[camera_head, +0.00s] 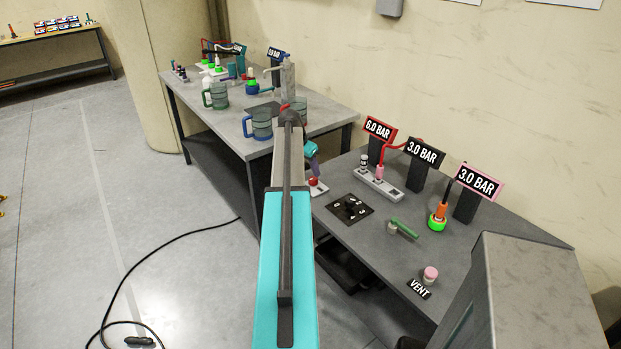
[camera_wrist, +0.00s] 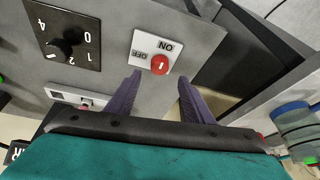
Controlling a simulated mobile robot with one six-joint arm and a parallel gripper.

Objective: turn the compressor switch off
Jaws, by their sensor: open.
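The compressor switch is a white plate (camera_wrist: 146,45) marked ON and OFF, with a round red knob (camera_wrist: 160,64) bearing a white mark. In the wrist view its lettering is upside down, and I cannot tell which word the mark points to. In the head view the red knob (camera_head: 313,181) shows near the left edge of the near bench, partly behind my arm. My gripper (camera_wrist: 160,77) is open, its purple fingers spread on either side of the knob in the wrist view, with nothing held. In the head view my gripper (camera_head: 315,163) hangs just above the switch; contact cannot be told.
A black dial plate (camera_head: 349,208) sits beside the switch, with a white strip of fittings (camera_head: 378,186) behind. A green-handled valve (camera_head: 404,228), a pink vent knob (camera_head: 430,273) and BAR signs (camera_head: 424,151) stand to the right. Mugs (camera_head: 259,124) stand on the far bench.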

